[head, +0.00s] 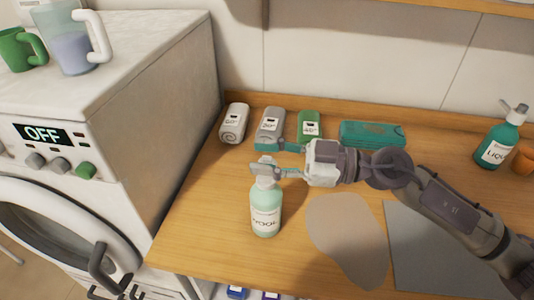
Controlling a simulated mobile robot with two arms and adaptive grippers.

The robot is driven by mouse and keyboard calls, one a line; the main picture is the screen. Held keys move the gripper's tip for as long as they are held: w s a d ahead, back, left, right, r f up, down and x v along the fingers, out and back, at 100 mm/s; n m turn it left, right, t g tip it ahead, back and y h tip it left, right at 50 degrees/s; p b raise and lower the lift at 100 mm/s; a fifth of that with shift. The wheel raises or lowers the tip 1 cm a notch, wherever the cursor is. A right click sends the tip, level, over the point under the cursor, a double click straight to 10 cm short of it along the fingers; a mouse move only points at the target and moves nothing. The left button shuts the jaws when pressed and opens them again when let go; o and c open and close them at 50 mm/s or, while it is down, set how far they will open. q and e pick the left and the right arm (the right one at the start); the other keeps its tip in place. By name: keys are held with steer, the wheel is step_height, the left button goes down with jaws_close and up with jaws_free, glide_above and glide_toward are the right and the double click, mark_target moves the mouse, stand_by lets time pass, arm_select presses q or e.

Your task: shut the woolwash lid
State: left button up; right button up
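The woolwash bottle (265,215), pale green with a label reading "WOOL", stands upright on the wooden worktop. Its whitish lid (263,168) is at the top, partly overlapped by my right gripper, so I cannot tell how far the lid is open. My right gripper (273,158) reaches in from the right, with its teal-tipped fingers apart, one behind the lid and one beside it. I cannot tell if a finger touches the lid. My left gripper is not in view.
A washing machine (140,120) stands to the left, with a jug (72,40) and a green mug (18,50) on top. A liquid bottle (497,145) stands right. Flat grey mats (345,235) lie right of the woolwash.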

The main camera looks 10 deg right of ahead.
jaws_close()
steer(key=shift+s+r+n+p, duration=0.15)
steer(key=shift+s+n+p, duration=0.2)
steer(key=shift+n+p, duration=0.6)
steer(key=shift+s+a+f+n+p, duration=0.15)
steer(key=shift+s+n+p, duration=0.1)
steer(key=shift+n, duration=0.25)
steer(key=shift+s+f+n+p, duration=0.1)
steer(key=shift+n+p, duration=0.1)
steer(key=shift+n, duration=0.25)
steer(key=shift+s+a+f+n, duration=0.1)
steer(key=shift+s+f+n, duration=0.15)
steer(key=shift+n, duration=0.65)
jaws_free()
